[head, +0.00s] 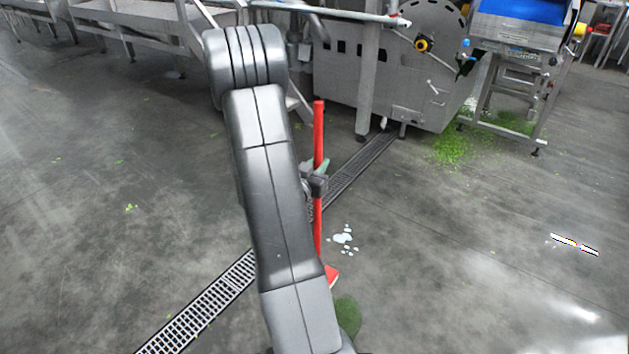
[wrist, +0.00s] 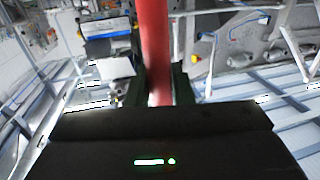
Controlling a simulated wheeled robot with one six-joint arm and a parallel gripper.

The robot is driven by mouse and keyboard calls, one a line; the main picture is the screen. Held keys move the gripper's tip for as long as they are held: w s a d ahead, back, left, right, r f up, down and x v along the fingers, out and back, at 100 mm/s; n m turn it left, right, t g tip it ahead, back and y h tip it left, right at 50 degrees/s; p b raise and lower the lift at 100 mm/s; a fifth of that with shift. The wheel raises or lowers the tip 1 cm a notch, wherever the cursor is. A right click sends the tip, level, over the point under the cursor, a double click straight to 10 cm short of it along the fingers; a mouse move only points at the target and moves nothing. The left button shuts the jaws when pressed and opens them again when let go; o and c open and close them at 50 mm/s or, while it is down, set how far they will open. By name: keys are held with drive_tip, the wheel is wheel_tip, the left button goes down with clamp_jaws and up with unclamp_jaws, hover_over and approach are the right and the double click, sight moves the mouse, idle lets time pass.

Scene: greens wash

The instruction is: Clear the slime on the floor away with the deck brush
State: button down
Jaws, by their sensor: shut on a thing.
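The deck brush has a red handle (head: 319,130) that stands nearly upright in the head view. Its red head (head: 332,275) is at floor level, partly hidden behind my arm. My gripper (head: 317,184) is shut on the handle around its middle. In the wrist view the red handle (wrist: 155,45) runs up between the two dark fingers of my gripper (wrist: 160,90). A dark green slime patch (head: 348,314) lies on the floor just nearer than the brush head, and my arm hides its left part. I cannot tell whether the bristles touch it.
A drain grate (head: 208,304) crosses the floor diagonally behind the brush. White foam (head: 343,237) lies right of the handle. Green leaf scraps (head: 455,145) spread beside the large grey machine (head: 390,65). A small white and dark strip (head: 574,244) lies at right. The left floor is mostly clear.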

drive_tip(key=shift+a+f+h+b, duration=0.15)
drive_tip(key=shift+a+h+b, duration=0.2)
drive_tip(key=shift+b, duration=0.65)
drive_tip(key=shift+a, duration=0.1)
wheel_tip(320, 180, down, 5)
drive_tip(key=b, duration=0.4)
drive_tip(key=shift+b, duration=0.3)
